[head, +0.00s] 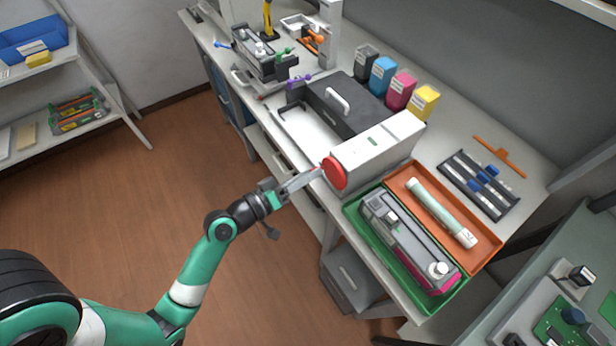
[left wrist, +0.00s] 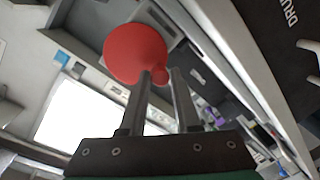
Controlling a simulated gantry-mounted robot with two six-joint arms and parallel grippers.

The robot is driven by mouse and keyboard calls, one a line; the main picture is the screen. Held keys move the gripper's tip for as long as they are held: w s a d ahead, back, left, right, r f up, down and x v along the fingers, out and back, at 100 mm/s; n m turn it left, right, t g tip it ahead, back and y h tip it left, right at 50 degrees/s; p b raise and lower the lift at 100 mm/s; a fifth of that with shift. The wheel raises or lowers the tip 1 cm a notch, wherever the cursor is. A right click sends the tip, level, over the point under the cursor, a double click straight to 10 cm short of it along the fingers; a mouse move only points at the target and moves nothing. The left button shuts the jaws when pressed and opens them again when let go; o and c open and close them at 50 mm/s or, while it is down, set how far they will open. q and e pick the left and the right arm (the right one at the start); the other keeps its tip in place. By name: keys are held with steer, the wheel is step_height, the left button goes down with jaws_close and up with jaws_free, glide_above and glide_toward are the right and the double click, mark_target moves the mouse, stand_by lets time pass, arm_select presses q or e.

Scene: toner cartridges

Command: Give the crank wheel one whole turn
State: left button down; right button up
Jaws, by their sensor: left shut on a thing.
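The red crank wheel (head: 335,173) is a round disc on the left end of the white and grey machine (head: 375,148). In the left wrist view the wheel (left wrist: 134,50) shows as a red disc beyond the fingers, with a small red knob (left wrist: 161,77) at its lower right edge. My left gripper (head: 318,172) reaches the wheel from the left. In the left wrist view its two fingers (left wrist: 162,76) are on either side of the knob and shut on it. The fingers hide part of the knob. My right gripper is in no view.
A green tray (head: 352,212) with a cartridge and an orange tray (head: 484,262) with a pale tube stand right of the machine. Several toner bottles, such as the yellow one (head: 424,102), stand behind. Open floor (head: 130,190) lies to the left.

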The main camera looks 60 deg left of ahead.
arm_select(q)
steer(key=shift+r+m, duration=0.1)
steer(key=shift+m, duration=0.3)
steer(key=c, duration=0.6)
jaws_free()
steer(key=shift+c, duration=0.2)
steer(key=s+r+b, duration=0.1)
steer(key=s, duration=1)
steer(key=shift+s+d, duration=0.25)
steer(key=shift+d, duration=0.2)
